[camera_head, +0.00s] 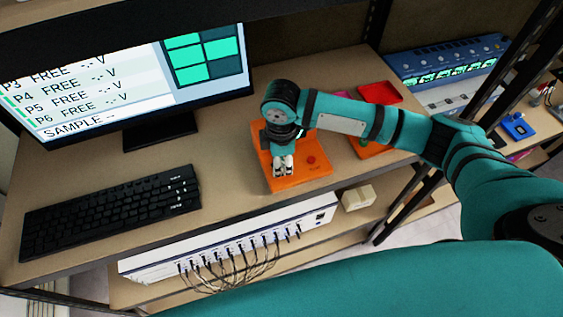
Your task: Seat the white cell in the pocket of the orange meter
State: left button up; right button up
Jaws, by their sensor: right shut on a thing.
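The orange meter (311,177) lies flat on the desk, right of the monitor stand. My right gripper (283,172) points down over the left-middle part of the meter. It is shut on a small whitish thing, taken as the white cell, which is mostly hidden between the fingers. I cannot tell whether the cell touches the meter. The pocket cannot be made out; the gripper and wrist cover part of the meter. A round mark and small print show on its uncovered right part. My left gripper is not in view.
A monitor (120,75) and a black keyboard (112,208) stand to the left. A white multi-cable unit (235,246) and a small box (357,197) sit on the lower shelf. A blue-white instrument (446,68) stands at right.

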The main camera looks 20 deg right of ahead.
jog(key=shift+s+d+f, duration=0.1)
jog(key=shift+s+f, duration=0.2)
jog(key=shift+f, duration=0.2)
jog(key=o, duration=0.9)
jog(key=shift+w, duration=0.1)
jog(key=shift+c, duration=0.2)
jog(key=shift+o, duration=0.9)
jog(key=shift+w, duration=0.2)
jog(key=shift+r, duration=0.1)
